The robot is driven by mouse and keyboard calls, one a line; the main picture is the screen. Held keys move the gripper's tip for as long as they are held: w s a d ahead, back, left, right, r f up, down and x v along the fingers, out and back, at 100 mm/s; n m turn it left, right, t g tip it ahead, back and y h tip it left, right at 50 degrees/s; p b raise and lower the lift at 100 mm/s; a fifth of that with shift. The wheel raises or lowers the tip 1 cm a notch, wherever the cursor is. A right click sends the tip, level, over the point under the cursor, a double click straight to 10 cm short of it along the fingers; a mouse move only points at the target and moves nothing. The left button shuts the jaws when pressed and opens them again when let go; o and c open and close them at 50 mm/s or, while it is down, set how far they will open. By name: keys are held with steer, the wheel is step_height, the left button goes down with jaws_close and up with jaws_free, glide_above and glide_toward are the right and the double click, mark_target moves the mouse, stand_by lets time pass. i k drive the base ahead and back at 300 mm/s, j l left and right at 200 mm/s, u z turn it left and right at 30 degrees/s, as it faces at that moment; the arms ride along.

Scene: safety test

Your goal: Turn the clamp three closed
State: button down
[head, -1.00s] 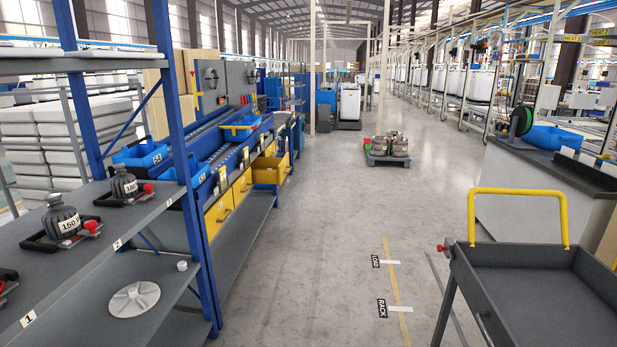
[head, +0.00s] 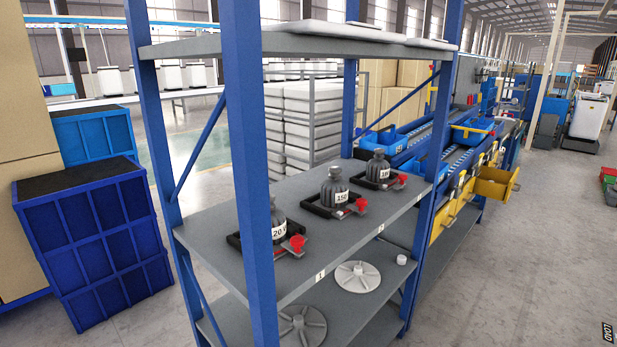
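Three dark grey bottle-shaped objects stand on the upper grey shelf (head: 215,243) of a blue-posted rack, each in a black clamp frame with a red knob. The farthest bottle (head: 378,166) sits in the farthest clamp (head: 364,181), whose red knob (head: 401,179) is at its right; the shelf-edge tag below it is too small to read surely. The middle clamp has a red knob (head: 361,205) beside a bottle (head: 334,187) marked 150. Whether each clamp is open or closed I cannot tell. My gripper is not in view.
Blue rack posts (head: 247,160) stand in front of the shelf. Grey discs (head: 357,276) lie on the lower shelf. Blue crates (head: 95,240) are stacked at left. Blue bins and yellow drawers (head: 496,184) are behind right.

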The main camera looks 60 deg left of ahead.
mark_target(403, 177)
steer(key=u, duration=1.35)
steer(key=i+l, duration=0.2)
steer(key=i, duration=0.3)
steer(key=i+l+u, duration=0.1)
steer(key=i, duration=0.4)
steer(key=i+l+u, duration=0.1)
steer(key=i+l, duration=0.2)
steer(key=i, duration=0.2)
